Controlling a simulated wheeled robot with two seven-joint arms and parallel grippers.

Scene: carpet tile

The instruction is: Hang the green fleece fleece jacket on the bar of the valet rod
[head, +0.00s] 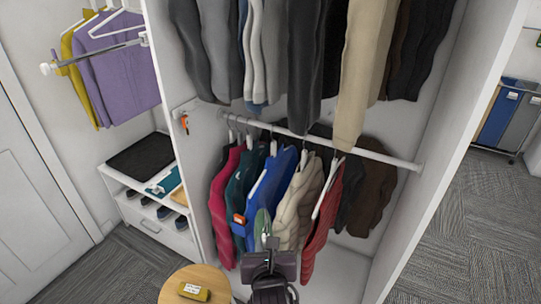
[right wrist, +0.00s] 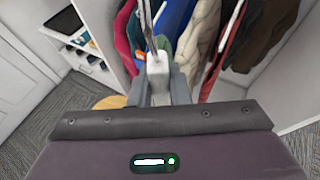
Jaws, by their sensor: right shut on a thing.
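The valet rod (head: 105,51) sticks out at the upper left in the head view, with a yellow and a purple garment around it. My right gripper (head: 265,244) is at the lower middle, in front of the closet's lower row. In the right wrist view it is shut on a white piece (right wrist: 157,68) with a thin metal hook rising from it, apparently a hanger's neck. A narrow grey-green strip (head: 262,222) shows just above the gripper and may be the green fleece jacket seen edge-on; most of it is hidden. My left gripper is out of view.
Several garments hang from the lower closet rail (head: 375,155), including a pink one, a blue jacket (head: 271,190) and a red one. More clothes hang above. A low shelf unit (head: 165,232) stands left, a round wooden stool (head: 178,277) in front. Carpet is clear at lower left.

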